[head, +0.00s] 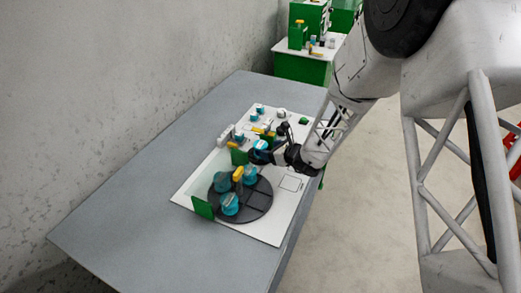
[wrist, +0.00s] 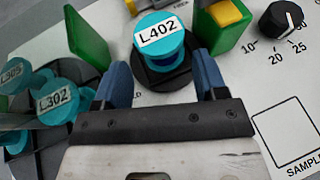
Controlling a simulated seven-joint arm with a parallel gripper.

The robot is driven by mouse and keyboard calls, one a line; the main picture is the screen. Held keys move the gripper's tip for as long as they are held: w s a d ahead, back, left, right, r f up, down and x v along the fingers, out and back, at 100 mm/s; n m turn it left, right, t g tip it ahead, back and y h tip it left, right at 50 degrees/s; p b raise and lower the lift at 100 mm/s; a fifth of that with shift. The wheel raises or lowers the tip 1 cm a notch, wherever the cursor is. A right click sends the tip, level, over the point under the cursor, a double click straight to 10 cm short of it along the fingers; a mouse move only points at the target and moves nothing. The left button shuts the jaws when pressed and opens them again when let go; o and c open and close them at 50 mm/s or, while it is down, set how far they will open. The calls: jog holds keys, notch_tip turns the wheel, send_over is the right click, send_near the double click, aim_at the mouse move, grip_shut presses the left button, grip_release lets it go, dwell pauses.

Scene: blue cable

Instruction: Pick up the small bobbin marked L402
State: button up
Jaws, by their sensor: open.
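The small bobbin marked L402 (wrist: 160,38) is teal with a white label and stands upright on a dark round base in the wrist view. My gripper (wrist: 161,75) is open, with its two blue fingers on the near left and near right of this bobbin. I cannot tell whether either finger touches it. In the head view my gripper (head: 271,153) is at the middle of the white board, and the teal top of the L402 bobbin (head: 261,144) shows at its tip.
Teal bobbins marked L302 (wrist: 57,100) and L305 (wrist: 12,72) stand on a dark turntable (head: 259,206) to the left. Green blocks (wrist: 88,38) (wrist: 222,28) flank the L402 bobbin closely. A black knob (wrist: 281,19) is at right. The grey table (head: 130,215) is clear at left.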

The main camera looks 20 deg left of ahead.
aim_at(260, 147)
jog(key=shift+w+a+f, duration=0.15)
jog(key=shift+a, duration=0.25)
jog(key=shift+a, duration=0.1)
jog(key=shift+x, duration=2.5)
jog(key=shift+w, duration=0.1)
jog(key=c, duration=0.7)
